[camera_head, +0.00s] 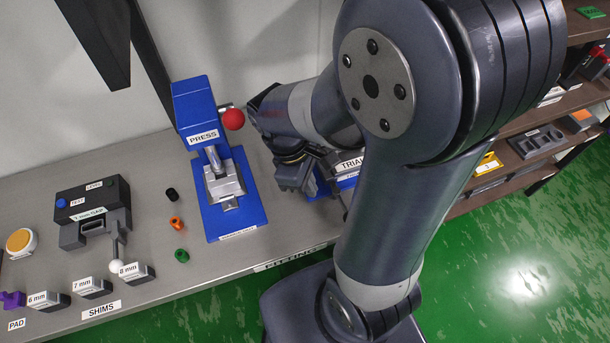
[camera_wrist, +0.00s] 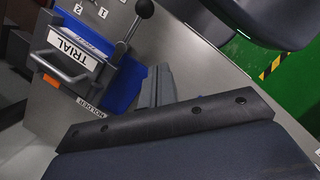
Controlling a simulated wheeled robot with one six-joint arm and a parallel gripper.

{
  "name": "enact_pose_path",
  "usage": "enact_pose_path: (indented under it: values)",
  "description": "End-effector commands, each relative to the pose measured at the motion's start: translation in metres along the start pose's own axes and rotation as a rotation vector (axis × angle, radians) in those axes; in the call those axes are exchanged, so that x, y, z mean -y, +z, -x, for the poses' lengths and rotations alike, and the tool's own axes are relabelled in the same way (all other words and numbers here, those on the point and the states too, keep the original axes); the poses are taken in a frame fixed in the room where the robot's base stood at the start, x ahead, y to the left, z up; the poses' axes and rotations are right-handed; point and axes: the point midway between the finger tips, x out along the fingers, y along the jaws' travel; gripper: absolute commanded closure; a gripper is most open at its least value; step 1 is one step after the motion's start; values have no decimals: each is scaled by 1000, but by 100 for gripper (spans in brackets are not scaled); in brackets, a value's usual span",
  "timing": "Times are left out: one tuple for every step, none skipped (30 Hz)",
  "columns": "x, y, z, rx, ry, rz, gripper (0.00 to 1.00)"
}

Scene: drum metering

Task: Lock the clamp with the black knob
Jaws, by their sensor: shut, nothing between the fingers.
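The black ball knob (camera_wrist: 145,8) shows at the top of the wrist view, on a lever that comes up from the clamp beside the blue holder (camera_wrist: 124,82). A plate marked TRIAL (camera_wrist: 74,49) and a grey handle are on the holder's front. My gripper (camera_head: 295,180) hangs over the bench beside the holder in the head view. Its grey fingers (camera_wrist: 157,86) show in the wrist view, closed with nothing between them and apart from the knob. In the head view my arm hides the knob and much of the holder.
The blue press (camera_head: 238,195) with a red ball knob (camera_head: 233,119) stands left of my gripper. A dark gauge box (camera_head: 92,212), small coloured pegs and several shims lie further left on the bench (camera_head: 150,270). A shelf (camera_head: 520,175) is at the right.

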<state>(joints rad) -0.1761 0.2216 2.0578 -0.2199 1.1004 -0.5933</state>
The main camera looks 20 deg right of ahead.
Motion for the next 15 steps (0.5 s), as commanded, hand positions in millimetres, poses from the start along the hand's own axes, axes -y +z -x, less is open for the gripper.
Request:
enact_pose_path:
  values:
    - [0, -1, 8, -3, 3, 0, 100]
    - [0, -1, 11, -3, 3, -1, 100]
    - [0, 0, 15, -2, 1, 0, 100]
    - [0, 0, 17, -2, 1, 0, 100]
    - [0, 0, 19, -1, 1, 0, 100]
    - [0, 0, 21, -1, 0, 0, 100]
    - [0, 0, 22, -1, 0, 0, 100]
    - [0, 0, 23, -1, 0, 0, 100]
    - [0, 0, 23, -1, 0, 0, 100]
    - [1, 0, 24, -1, 0, 0, 100]
    - [1, 0, 24, 0, -1, 0, 100]
    - [1, 0, 24, 0, -1, 0, 100]
    - [1, 0, 24, 0, -1, 0, 100]
    - [1, 0, 24, 0, -1, 0, 100]
    - [1, 0, 24, 0, -1, 0, 100]
